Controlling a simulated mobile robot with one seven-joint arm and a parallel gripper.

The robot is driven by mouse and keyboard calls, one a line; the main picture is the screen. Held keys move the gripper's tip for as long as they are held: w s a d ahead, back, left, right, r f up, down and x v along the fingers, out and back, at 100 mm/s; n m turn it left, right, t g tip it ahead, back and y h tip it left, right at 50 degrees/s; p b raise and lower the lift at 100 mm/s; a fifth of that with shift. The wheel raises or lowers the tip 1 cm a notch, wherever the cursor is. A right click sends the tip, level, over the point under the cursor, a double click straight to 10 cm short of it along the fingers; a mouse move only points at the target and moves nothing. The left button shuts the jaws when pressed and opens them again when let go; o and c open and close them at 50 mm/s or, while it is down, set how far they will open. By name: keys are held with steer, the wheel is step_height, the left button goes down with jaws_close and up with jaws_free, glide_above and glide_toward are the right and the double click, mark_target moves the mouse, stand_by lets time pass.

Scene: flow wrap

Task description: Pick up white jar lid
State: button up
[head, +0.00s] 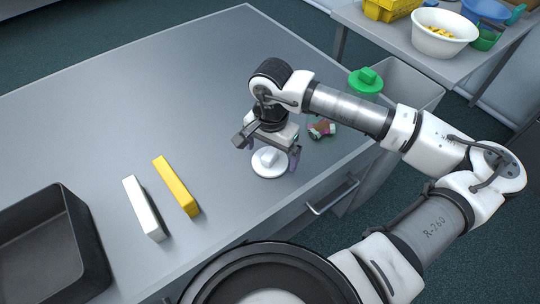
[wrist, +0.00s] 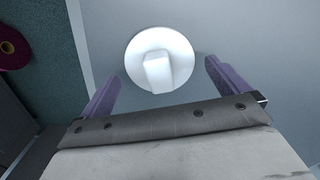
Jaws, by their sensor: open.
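The white jar lid (head: 269,162) is a round disc with a raised block-shaped handle. It lies on the grey table (head: 130,90) below my gripper in the head view. In the wrist view the lid (wrist: 160,58) is at the top middle, just beyond the fingertips. My gripper (wrist: 162,82) is open, with its two purple fingers apart, one on each side of the lid's near part. In the head view my gripper (head: 268,158) hangs over the lid, and its body partly hides the far side of it. I cannot tell the height left between fingers and lid.
A white block (head: 145,208) and a yellow block (head: 176,186) lie to the left, by a dark tray (head: 78,215). A small multicoloured item (head: 321,128) lies right of the lid. The table's far left is clear.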

steer(key=shift+f, duration=0.45)
steer(key=shift+c, duration=0.3)
steer(key=c, duration=0.9)
steer(key=shift+o, duration=0.2)
steer(key=shift+r, duration=0.15)
